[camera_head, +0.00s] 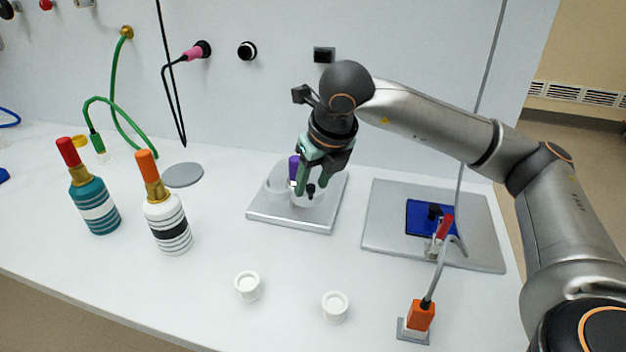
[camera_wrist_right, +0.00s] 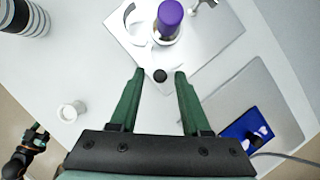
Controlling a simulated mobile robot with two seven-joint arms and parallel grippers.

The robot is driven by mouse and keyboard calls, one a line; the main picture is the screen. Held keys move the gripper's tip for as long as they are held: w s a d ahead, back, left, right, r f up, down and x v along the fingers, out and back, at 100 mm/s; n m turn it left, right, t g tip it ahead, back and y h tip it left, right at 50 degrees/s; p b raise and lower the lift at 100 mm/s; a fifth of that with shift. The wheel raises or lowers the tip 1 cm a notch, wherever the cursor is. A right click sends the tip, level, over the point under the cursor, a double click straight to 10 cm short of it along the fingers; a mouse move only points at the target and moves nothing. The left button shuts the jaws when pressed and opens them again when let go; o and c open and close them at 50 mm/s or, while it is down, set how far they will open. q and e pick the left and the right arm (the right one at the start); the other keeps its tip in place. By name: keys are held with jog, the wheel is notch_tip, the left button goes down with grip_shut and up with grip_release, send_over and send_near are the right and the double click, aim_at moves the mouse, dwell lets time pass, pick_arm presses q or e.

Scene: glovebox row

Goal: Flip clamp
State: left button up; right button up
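A clamp with a red handle (camera_head: 445,227) stands by a blue block (camera_head: 421,218) on the grey plate (camera_head: 378,232) at the right. The handle slants upward. The block also shows at the lower right of the right wrist view (camera_wrist_right: 238,128). My right gripper (camera_head: 315,190) is over the silver plate at the centre, left of the clamp. Its green fingers (camera_wrist_right: 158,75) are apart with nothing held; a black knob (camera_wrist_right: 160,76) lies beyond and between their tips. Part of my left gripper (camera_wrist_right: 40,134) shows small at the right wrist view's lower left; its opening is unclear.
A purple-topped cylinder (camera_wrist_right: 170,14) stands on the silver plate (camera_head: 290,222) by a white ring. Two white cups (camera_head: 247,287) (camera_head: 335,307) and an orange plug (camera_head: 420,316) with a grey cable are in front. Two bottles (camera_head: 95,208) (camera_head: 167,226) stand left.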

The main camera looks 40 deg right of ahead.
grip_shut()
